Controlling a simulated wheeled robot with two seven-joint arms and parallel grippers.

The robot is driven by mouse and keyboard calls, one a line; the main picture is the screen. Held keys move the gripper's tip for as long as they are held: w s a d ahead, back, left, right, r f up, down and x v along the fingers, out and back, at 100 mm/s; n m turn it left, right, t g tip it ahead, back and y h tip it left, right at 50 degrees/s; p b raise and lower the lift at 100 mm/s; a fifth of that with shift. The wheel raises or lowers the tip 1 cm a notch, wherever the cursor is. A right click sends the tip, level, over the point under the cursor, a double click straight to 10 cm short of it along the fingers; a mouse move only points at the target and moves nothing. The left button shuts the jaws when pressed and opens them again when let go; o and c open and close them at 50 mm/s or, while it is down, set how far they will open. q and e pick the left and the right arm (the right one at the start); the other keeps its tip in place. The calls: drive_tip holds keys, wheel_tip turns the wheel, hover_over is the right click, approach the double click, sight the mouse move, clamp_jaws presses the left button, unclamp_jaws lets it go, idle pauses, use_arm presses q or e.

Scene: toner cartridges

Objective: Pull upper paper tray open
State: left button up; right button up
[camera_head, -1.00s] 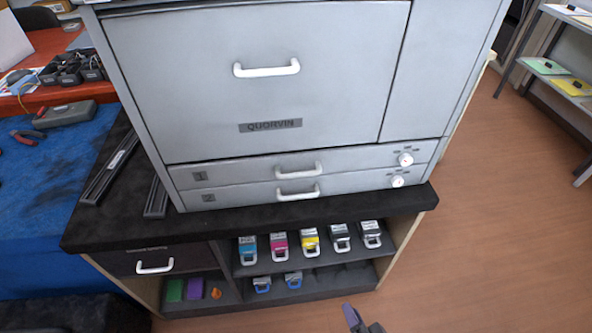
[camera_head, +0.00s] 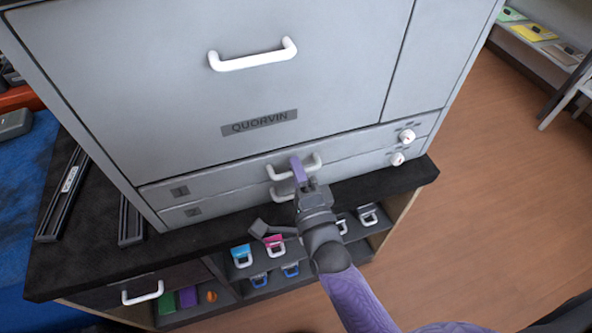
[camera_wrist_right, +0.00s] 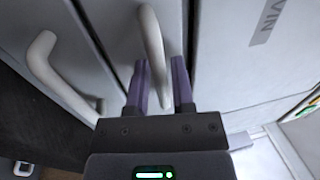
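The upper paper tray (camera_head: 225,181), marked 1, is a grey front flush in the printer, so it is shut. Its white handle (camera_head: 316,162) is partly hidden by my right gripper (camera_head: 299,172). The right wrist view shows the purple fingers of my right gripper (camera_wrist_right: 160,82) on either side of the upper handle (camera_wrist_right: 152,42), with a visible gap beside the bar, so the gripper looks open around it. The lower tray (camera_head: 235,203), marked 2, is shut; its handle (camera_wrist_right: 50,75) shows at the left of the wrist view. My left gripper is out of view.
A big front panel with a white handle (camera_head: 253,56) sits above the trays. The black counter (camera_head: 90,235) carries two dark rails at left. Toner cartridges stand on the shelf below, partly behind my right arm. The wooden floor (camera_head: 490,180) at right is clear.

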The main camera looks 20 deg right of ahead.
clamp_jaws()
idle(1.4)
